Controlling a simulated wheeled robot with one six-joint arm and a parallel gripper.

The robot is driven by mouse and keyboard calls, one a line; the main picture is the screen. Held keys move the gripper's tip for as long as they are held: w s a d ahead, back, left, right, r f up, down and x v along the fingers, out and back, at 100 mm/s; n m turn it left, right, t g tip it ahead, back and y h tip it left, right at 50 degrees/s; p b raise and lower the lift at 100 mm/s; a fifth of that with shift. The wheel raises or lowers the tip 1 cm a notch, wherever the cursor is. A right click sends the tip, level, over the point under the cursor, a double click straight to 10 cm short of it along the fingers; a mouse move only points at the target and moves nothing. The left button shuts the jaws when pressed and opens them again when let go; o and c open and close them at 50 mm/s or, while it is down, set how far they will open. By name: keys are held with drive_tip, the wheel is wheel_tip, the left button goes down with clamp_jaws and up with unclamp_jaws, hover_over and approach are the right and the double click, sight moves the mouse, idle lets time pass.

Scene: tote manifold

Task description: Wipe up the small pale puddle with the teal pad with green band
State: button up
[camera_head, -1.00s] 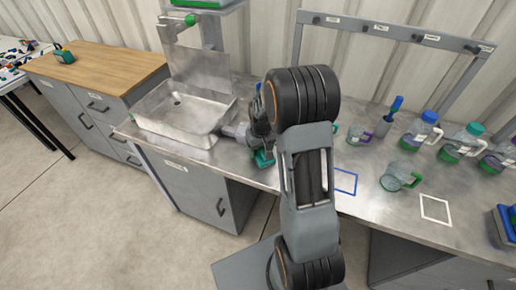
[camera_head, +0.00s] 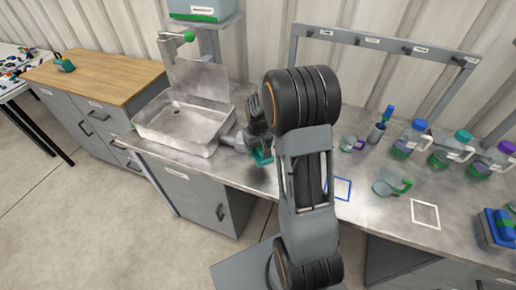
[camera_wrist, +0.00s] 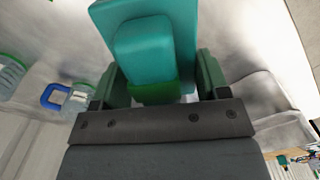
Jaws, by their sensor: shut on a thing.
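The teal pad with its green band shows large in the wrist view (camera_wrist: 150,45), the green band (camera_wrist: 155,93) between my fingers. My gripper (camera_wrist: 160,80) is shut on it. In the head view my gripper (camera_head: 258,142) holds the pad (camera_head: 262,157) over the metal counter (camera_head: 240,172), right of the sink. I cannot tell whether the pad touches the counter. I cannot make out the small pale puddle in either view; my arm hides part of the counter.
The sink (camera_head: 150,137) is left of my gripper. On the right are a blue outlined square (camera_head: 340,188), a white outlined square (camera_head: 425,214), a green-handled jug (camera_head: 386,184) and several bottles. A hook rail (camera_head: 385,42) stands behind. A wooden-topped cabinet (camera_head: 95,70) is at left.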

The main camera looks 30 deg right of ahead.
drive_tip(key=shift+r, duration=0.1)
drive_tip(key=shift+r+p, duration=1)
drive_tip(key=shift+r, duration=0.4)
